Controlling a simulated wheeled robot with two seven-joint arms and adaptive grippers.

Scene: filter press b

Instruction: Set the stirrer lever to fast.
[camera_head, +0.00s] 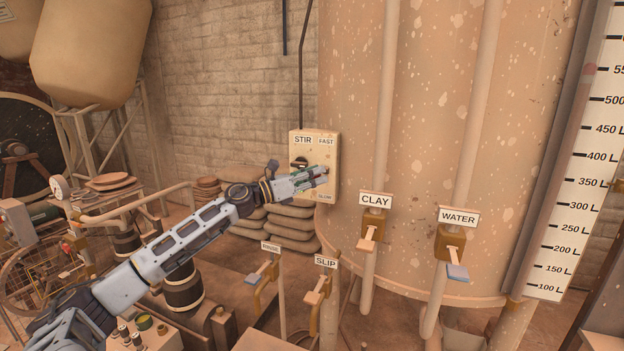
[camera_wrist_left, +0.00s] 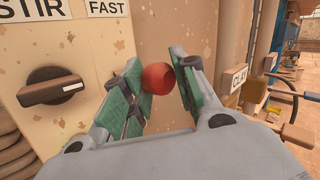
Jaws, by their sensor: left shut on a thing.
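The cream STIR control box (camera_head: 331,152) is mounted in front of the large tank, with a FAST label at its upper right and a SLOW label at its lower right. My left gripper (camera_head: 320,176) is at the box's right side, between the two labels. In the left wrist view my left gripper (camera_wrist_left: 160,85) has its green pads around the red ball end (camera_wrist_left: 158,77) of the stirrer lever and is shut on it. The FAST label (camera_wrist_left: 110,6) is above the ball there. The lever's stem is hidden. My right gripper is not in view.
A black rotary knob (camera_wrist_left: 55,87) sits on the box left of my gripper. CLAY (camera_head: 370,230) and WATER (camera_head: 451,243) valves stand to the right, with a SLIP valve (camera_head: 320,287) below. Stacked sacks (camera_head: 292,228) lie below the box.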

